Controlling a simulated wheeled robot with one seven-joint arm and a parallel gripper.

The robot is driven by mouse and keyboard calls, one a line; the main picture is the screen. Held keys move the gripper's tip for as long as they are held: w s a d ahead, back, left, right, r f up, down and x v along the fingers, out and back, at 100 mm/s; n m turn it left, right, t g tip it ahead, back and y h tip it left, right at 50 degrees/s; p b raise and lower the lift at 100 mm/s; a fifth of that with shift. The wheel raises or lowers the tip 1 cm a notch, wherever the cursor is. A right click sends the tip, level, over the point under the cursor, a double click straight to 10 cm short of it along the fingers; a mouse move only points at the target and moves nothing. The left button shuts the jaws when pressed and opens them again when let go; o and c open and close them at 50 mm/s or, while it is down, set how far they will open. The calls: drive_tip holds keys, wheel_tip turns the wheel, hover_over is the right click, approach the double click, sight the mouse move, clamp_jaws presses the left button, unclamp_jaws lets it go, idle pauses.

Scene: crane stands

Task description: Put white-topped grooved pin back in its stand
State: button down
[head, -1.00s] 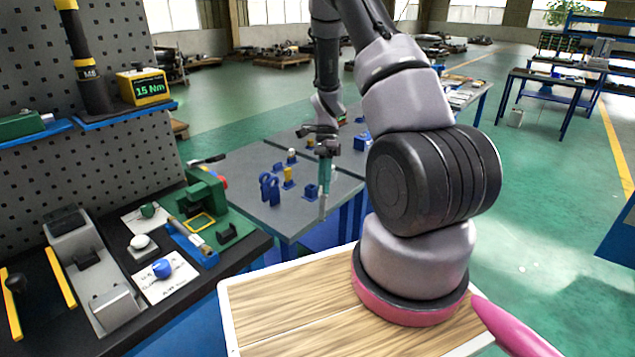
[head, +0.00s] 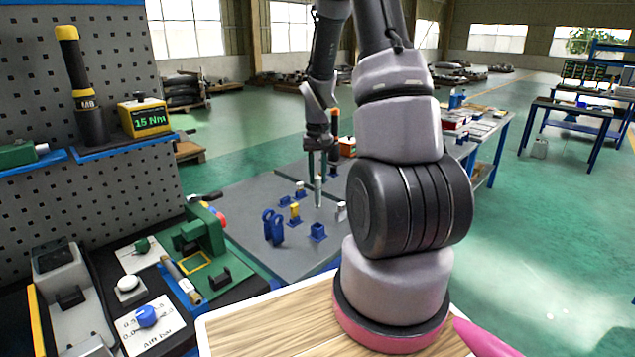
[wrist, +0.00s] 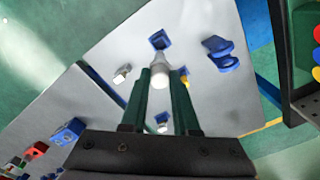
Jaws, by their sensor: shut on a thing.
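My gripper (head: 318,172) is shut on a grey pin (head: 318,192) that hangs upright, pointing down above the grey table. In the wrist view the pin (wrist: 160,74) sits between the green fingers (wrist: 160,92), with its white end facing the camera; I cannot make out its groove. A blue square stand (head: 317,232) looks empty. It also shows in the wrist view (wrist: 159,39), just beyond the pin. The pin is apart from it.
A yellow piece (head: 295,210) in a blue stand and a blue twin-ring holder (head: 273,227) stand nearby on the grey table (head: 255,205). A small white-grey piece (head: 341,211) stands right of the pin. A green fixture (head: 203,232) is on the dark bench at left.

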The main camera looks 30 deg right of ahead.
sight(318, 186)
drive_tip(key=shift+r, duration=0.15)
drive_tip(key=shift+f, duration=2.9)
drive_tip(key=shift+f, duration=0.1)
drive_tip(key=shift+f, duration=2.3)
drive_tip(key=c, duration=0.6)
unclamp_jaws()
drive_tip(key=shift+r, duration=2.45)
